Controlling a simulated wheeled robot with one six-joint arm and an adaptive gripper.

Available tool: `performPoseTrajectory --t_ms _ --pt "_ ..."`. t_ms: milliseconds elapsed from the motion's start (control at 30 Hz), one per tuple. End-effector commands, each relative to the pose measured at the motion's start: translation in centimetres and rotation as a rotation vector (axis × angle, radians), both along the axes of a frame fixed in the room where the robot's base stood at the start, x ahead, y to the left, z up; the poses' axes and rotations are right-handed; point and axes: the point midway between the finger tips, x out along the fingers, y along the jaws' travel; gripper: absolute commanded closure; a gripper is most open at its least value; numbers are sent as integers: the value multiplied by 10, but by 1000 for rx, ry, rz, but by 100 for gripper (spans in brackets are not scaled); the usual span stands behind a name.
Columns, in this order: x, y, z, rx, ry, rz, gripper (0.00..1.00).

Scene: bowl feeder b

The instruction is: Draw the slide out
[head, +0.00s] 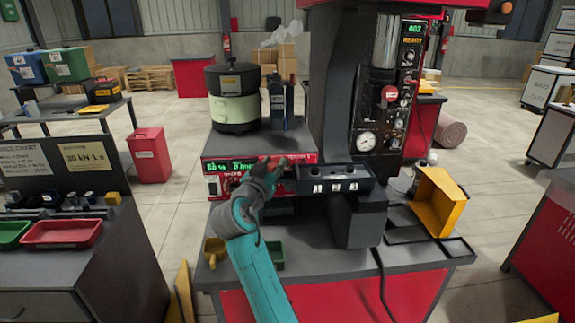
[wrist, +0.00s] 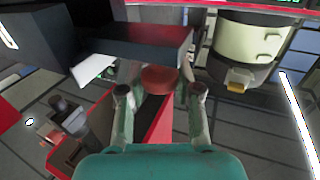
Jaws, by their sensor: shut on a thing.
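The slide appears to be the long dark bar (head: 350,186) in front of the red feeder cabinet, with small white labels on its front face. In the wrist view a dark bar (wrist: 130,57) runs across just beyond my fingers. A round red knob (wrist: 158,77) sits between my fingertips, at the bar's near side. My gripper (head: 272,170) is at the bar's left end, shut on the red knob. Its fingers also show in the wrist view (wrist: 160,91). In the head view my fingers mostly hide the knob, and how the bar is guided cannot be seen.
The red cabinet (head: 213,166) carries a bowl feeder (head: 236,108) and a dark bottle (head: 277,92). A tall dark machine (head: 334,75) with a gauge stands to the right. A yellow bin (head: 437,204) is at the bench's right.

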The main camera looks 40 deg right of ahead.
Motion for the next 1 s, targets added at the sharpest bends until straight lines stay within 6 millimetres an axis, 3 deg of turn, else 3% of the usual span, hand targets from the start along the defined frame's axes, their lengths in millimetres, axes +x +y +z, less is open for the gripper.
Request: performPoseTrajectory --t_ms 200,500,700,1000 --pt "32 48 1 0 0 7 100" --pt "66 98 1 0 0 5 100" --pt "78 115 1 -1 -1 4 100" --pt "82 122 0 1 -2 5 100"
